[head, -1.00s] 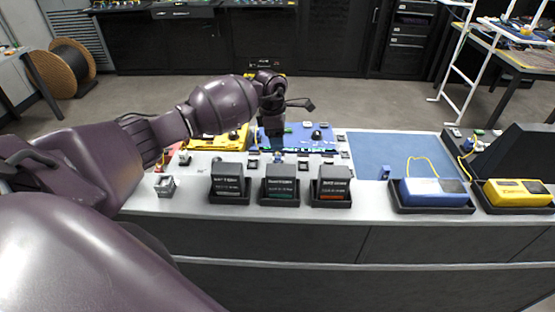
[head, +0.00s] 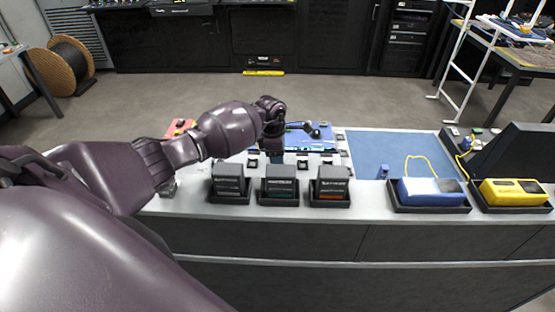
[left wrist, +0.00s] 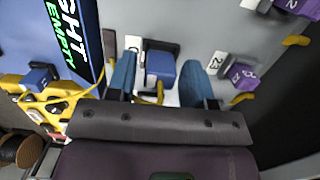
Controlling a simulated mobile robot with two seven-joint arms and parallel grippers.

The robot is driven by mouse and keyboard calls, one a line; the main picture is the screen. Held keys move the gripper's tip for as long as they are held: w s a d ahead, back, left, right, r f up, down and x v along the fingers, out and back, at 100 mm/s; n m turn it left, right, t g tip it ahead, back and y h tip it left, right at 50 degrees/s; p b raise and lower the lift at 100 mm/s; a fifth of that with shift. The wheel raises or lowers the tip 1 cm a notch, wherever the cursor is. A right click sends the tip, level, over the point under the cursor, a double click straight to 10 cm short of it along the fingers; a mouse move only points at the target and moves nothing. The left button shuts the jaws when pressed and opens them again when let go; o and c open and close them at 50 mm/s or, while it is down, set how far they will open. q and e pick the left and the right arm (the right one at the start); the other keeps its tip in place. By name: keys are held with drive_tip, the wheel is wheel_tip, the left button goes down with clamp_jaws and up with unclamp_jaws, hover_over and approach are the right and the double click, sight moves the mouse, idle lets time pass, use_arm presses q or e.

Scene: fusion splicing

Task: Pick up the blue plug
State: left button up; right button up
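The blue plug (left wrist: 160,68) sits in a dark holder on the grey panel in the left wrist view, beside a white label. My left gripper (left wrist: 158,84) is open, with one blue finger on each side of the plug. Small gaps appear between the fingers and the plug. In the head view my left gripper (head: 271,146) points down over the back of the bench, and the plug cannot be made out there. My right gripper is not in view.
Purple plugs (left wrist: 243,78) sit to the right. A yellow device (left wrist: 50,98) with a blue part lies left, beside a dark display (left wrist: 75,35). Black boxes (head: 280,184) line the bench front. The blue mat (head: 395,150) is mostly clear.

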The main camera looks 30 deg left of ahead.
use_arm(q)
drive_tip(key=c, duration=0.7)
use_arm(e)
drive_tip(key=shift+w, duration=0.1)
use_arm(q)
drive_tip(key=shift+r, duration=0.1)
wheel_tip(320, 180, up, 20)
drive_tip(key=b, duration=0.1)
drive_tip(key=shift+b, duration=0.4)
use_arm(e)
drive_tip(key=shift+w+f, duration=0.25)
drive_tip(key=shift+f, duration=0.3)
use_arm(q)
drive_tip(key=o, duration=0.4)
drive_tip(key=shift+c, duration=0.2)
drive_tip(key=c, duration=0.4)
drive_tip(key=shift+o, duration=0.2)
drive_tip(key=shift+d, duration=0.1)
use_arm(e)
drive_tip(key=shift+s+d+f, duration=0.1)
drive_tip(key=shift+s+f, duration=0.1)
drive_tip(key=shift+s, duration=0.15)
